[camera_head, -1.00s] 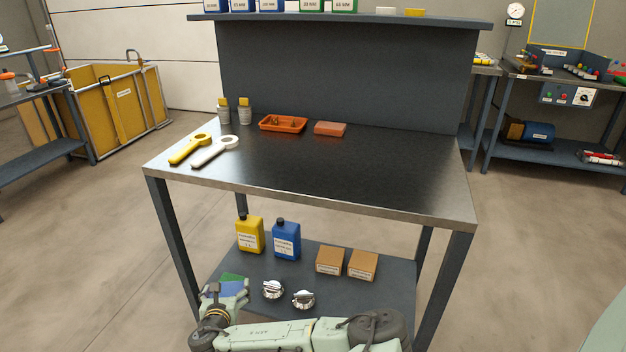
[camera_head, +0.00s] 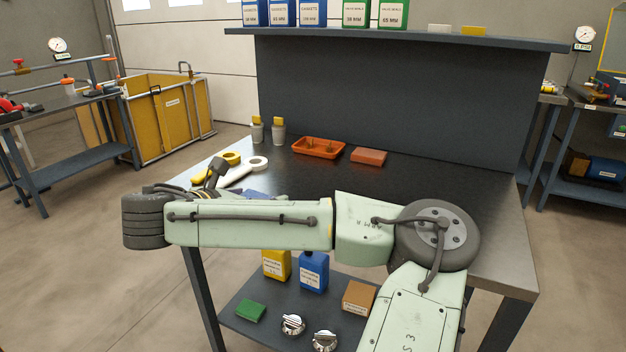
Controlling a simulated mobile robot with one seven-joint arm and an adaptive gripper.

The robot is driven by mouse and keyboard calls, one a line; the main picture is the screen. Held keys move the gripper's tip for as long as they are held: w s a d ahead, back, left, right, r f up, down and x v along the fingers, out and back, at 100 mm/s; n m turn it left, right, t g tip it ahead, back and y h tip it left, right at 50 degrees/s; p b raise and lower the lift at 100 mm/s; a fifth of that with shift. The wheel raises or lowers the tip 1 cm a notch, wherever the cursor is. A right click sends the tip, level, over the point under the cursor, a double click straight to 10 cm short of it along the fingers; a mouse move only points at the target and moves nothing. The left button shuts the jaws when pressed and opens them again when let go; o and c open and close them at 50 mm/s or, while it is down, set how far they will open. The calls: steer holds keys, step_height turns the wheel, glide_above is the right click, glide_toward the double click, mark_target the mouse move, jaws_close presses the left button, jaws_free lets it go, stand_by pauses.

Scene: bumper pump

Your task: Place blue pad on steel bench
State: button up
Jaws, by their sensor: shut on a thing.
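The steel bench (camera_head: 420,178) has a dark top with a bare metal edge, and my arm crosses in front of it. A small part of the blue pad (camera_head: 255,194) shows just above my forearm, over the left front part of the bench top. My gripper (camera_head: 220,177) is mostly hidden behind the arm, and one dark finger part sticks up. It is shut on the blue pad. I cannot tell whether the pad touches the bench top.
An orange tray (camera_head: 318,147), a red-brown block (camera_head: 369,155) and two grey cups stand farther back. A green pad (camera_head: 250,312), bottles and knobs are on the lower shelf. The bench's right side is clear.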

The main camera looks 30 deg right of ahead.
steer(key=w+d, duration=0.2)
steer(key=w, duration=0.2)
steer(key=w+d+f+p, duration=0.1)
steer(key=w+d, duration=0.1)
steer(key=w, duration=0.3)
steer(key=w+d, duration=0.2)
steer(key=w, duration=0.2)
steer(key=shift+w+d+f+p, duration=0.15)
steer(key=shift+f+p, duration=0.1)
steer(key=shift+p, duration=0.15)
steer(key=shift+f+p, duration=0.5)
steer(key=shift+f, duration=1.25)
steer(key=shift+f, duration=0.2)
steer(key=o, duration=1)
